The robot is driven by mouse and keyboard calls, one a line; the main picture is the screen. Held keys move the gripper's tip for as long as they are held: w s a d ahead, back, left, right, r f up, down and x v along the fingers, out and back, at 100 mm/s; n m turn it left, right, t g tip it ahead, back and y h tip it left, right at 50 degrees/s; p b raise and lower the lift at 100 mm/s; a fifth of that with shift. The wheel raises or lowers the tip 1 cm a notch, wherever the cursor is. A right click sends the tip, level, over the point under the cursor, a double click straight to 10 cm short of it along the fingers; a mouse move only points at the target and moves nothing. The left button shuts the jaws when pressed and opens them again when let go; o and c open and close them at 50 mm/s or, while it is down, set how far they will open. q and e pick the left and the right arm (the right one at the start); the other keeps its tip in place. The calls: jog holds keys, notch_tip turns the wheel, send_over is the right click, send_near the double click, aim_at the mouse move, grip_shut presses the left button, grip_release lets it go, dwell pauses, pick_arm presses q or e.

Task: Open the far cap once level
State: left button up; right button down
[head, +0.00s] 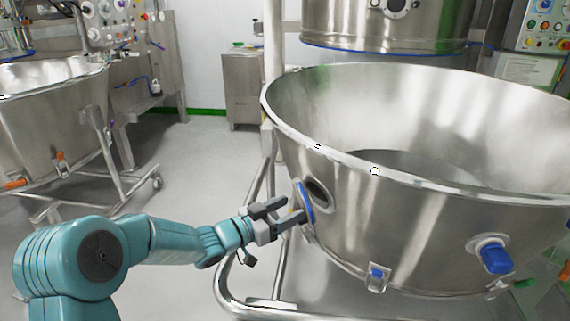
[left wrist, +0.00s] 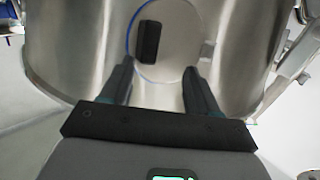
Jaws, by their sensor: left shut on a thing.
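The large steel bowl (head: 400,225) fills the right of the head view. On its left side is a round port with a dark opening (head: 317,193). The far cap (head: 306,203), a blue-edged disc, shows as a narrow blue arc just left of that opening. My left gripper (head: 287,211) is at this cap, its fingers reaching to it from the left. In the left wrist view the cap's thin blue rim (left wrist: 128,42) and a dark block (left wrist: 149,42) show beyond the fingers. The exact grip contact is unclear. My right gripper is out of view.
A second blue cap (head: 495,258) is on the bowl's front right. A steel tube frame (head: 272,185) stands beside my gripper. Another bowl (head: 55,115) is at the left, and a steel cabinet (head: 243,90) is behind. Open floor lies between.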

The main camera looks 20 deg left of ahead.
pick_arm(q)
notch_tip(320, 180, up, 17)
jog(key=p, duration=0.5)
jog(key=shift+a+r, duration=0.1)
jog(key=shift+r, duration=0.1)
